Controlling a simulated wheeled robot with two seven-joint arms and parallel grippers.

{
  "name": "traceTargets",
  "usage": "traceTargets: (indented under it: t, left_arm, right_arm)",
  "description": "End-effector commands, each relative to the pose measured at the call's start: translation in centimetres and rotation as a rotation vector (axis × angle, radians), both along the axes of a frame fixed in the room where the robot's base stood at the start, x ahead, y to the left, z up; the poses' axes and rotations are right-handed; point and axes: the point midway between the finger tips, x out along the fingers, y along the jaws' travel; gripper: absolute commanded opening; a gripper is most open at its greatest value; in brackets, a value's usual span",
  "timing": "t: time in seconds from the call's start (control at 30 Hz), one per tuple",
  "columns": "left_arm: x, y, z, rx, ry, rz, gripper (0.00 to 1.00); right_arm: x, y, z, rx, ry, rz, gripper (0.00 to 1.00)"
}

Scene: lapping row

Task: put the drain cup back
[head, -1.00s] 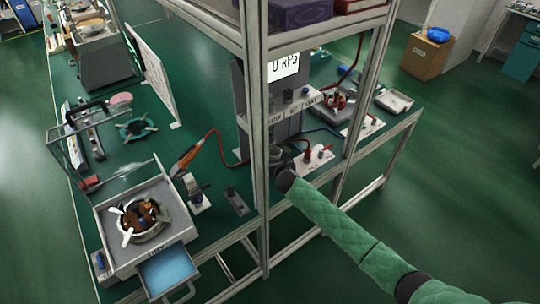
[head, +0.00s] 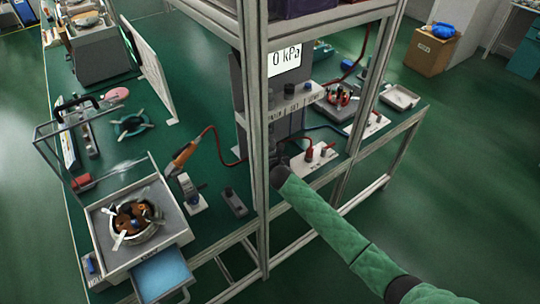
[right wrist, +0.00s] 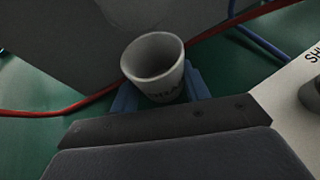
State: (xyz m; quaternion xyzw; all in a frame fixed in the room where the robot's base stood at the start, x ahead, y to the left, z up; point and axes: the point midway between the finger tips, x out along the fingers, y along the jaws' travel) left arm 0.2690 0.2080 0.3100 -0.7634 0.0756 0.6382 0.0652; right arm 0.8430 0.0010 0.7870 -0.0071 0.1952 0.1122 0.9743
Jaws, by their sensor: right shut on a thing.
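In the head view my right gripper (head: 279,161) is at the foot of the grey unit, partly behind the frame post, and the cup cannot be made out there. My left gripper is not in view.
The frame post (head: 257,150) stands close beside my right gripper. A red hose (head: 212,140) and a blue hose run nearby. A grey tray with a round bowl (head: 135,222) is at front left.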

Motion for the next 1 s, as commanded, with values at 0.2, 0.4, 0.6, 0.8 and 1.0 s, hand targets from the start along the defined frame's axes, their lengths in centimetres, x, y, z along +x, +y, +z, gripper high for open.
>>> traceTargets:
  t: [0.2,0.4,0.6,0.8,1.0]
  left_arm:
    - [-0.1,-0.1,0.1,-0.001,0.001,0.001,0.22]
    - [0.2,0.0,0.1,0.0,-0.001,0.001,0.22]
    - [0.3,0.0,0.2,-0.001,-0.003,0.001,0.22]
    - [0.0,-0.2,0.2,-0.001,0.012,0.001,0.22]
    - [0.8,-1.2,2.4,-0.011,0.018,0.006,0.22]
  right_arm:
    - [0.0,0.0,-0.3,-0.001,0.0,0.0,0.62]
    - [0.0,0.0,-0.3,-0.001,0.0,0.0,0.68]
    - [0.0,0.0,0.1,0.001,0.0,0.0,0.68]
    - [-2.1,-0.6,0.7,-0.001,-0.001,0.002,0.68]
    - [-5.6,-1.4,2.1,-0.001,0.0,0.001,0.68]
